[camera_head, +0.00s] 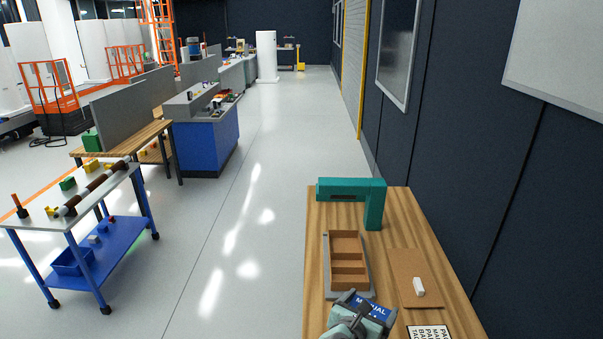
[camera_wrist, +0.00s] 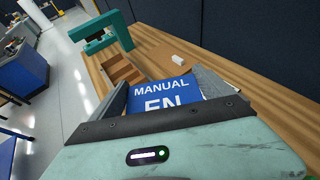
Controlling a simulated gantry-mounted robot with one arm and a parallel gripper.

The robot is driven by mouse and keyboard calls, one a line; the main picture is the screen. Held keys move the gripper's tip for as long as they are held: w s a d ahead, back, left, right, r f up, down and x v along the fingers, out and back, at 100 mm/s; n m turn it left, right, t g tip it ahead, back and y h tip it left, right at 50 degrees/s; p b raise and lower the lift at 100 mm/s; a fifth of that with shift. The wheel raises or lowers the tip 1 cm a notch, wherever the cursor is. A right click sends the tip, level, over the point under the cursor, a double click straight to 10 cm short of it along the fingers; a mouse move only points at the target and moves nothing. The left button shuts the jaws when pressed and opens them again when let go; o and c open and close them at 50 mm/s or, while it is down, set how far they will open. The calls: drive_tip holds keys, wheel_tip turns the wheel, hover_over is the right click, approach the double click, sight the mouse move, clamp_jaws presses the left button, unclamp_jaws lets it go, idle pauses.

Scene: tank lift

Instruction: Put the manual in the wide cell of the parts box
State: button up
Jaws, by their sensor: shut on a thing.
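The manual (camera_head: 374,307) is a blue booklet with white lettering. My gripper (camera_head: 360,309) is shut on it at the near end of the wooden bench. In the wrist view the manual (camera_wrist: 163,88) shows between my two fingers, its text reading "MANUAL EN"; its lower part is hidden by my gripper body. The parts box (camera_head: 326,263) is a tan, divided box in a grey surround, just beyond my gripper. The box also shows in the wrist view (camera_wrist: 122,70), up and left of the manual.
A teal bracket-shaped frame (camera_head: 374,204) stands at the bench's far end, behind the box. A brown board (camera_head: 411,265) with a small white block (camera_head: 419,287) lies right of the box. A printed text card (camera_head: 429,332) lies at the near right. A dark wall borders the bench's right side.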

drive_tip(key=a+r+n+t+y, duration=0.1)
drive_tip(key=a+r+n+y, duration=0.25)
drive_tip(key=a, duration=0.55)
drive_tip(key=a+r+n+t+y, duration=0.15)
drive_tip(key=a+n+y, duration=0.25)
drive_tip(key=a, duration=0.5)
drive_tip(key=s+f+p, duration=0.1)
drive_tip(key=s+p, duration=1.5)
drive_tip(key=s, duration=0.2)
drive_tip(key=shift+s+f+p, duration=0.2)
drive_tip(key=shift+f+p, duration=0.1)
drive_tip(key=shift+f, duration=0.05)
drive_tip(key=shift+a+m, duration=0.1)
drive_tip(key=shift+m, duration=0.15)
